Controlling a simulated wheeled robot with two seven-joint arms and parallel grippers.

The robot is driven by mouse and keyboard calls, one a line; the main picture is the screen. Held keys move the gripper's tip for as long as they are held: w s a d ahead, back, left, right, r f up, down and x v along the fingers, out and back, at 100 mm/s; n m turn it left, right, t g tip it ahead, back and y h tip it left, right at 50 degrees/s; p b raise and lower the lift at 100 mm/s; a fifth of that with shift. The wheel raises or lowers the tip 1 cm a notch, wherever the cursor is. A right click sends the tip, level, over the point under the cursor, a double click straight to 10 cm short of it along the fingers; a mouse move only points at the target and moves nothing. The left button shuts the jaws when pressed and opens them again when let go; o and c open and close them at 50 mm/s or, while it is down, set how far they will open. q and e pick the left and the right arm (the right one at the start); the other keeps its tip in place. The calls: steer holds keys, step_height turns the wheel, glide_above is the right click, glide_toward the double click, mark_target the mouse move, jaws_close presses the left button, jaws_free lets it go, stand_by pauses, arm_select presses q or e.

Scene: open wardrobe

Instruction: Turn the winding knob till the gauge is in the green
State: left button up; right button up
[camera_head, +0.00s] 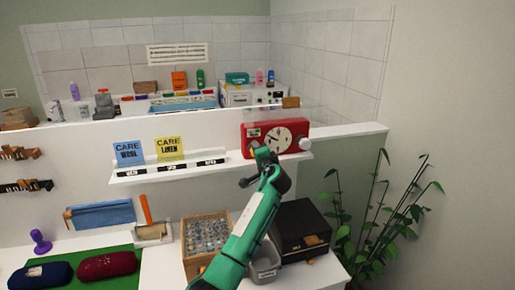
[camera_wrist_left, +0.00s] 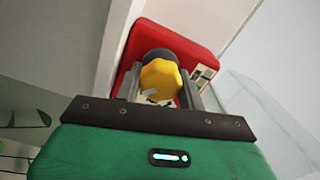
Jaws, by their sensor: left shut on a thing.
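A red box-shaped device (camera_head: 309,129) stands on the white wall shelf, with a round white dial (camera_head: 285,138) on its front. A small panel with green on it (camera_head: 253,133) sits at its upper left; I take it for the gauge, and its reading is too small to tell. My left gripper (camera_head: 267,158) reaches up to the device's lower left front. In the left wrist view its two fingers (camera_wrist_left: 160,85) are shut on a yellow knob (camera_wrist_left: 160,79), one on each side, with the red body behind. My right gripper is not in view.
Blue and yellow care cards (camera_head: 170,149) stand left on the same shelf (camera_head: 190,169). Below are a wooden crate (camera_head: 205,217), a grey bin (camera_head: 265,263) and a black box (camera_head: 302,230). A leafy plant (camera_head: 375,230) fills the lower right.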

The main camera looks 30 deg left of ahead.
arm_select(q)
steer(key=m+p, duration=0.2)
steer(key=m, duration=0.1)
steer(key=shift+m+p, duration=0.3)
steer(key=shift+m, duration=0.1)
steer(key=m+p, duration=0.2)
steer(key=m, duration=0.1)
steer(key=shift+m+p, duration=0.3)
steer(key=shift+p, duration=0.1)
steer(key=m+p, duration=0.3)
steer(key=m, duration=0.1)
steer(key=shift+m+p, duration=0.3)
steer(key=shift+p, duration=0.1)
steer(key=m+p, duration=0.3)
steer(key=shift+f+m, duration=0.1)
steer(key=shift+m, duration=0.2)
steer(key=shift+s+m+p, duration=0.1)
steer(key=shift+m+p, duration=0.45)
steer(key=shift+m, duration=0.35)
steer(key=shift+f+m+p, duration=0.15)
steer(key=shift+m+p, duration=0.15)
steer(key=shift+m, duration=0.6)
steer(key=m, duration=0.3)
steer(key=shift+a+f, duration=0.1)
steer(key=shift+s+m, duration=0.1)
steer(key=shift+m, duration=1.3)
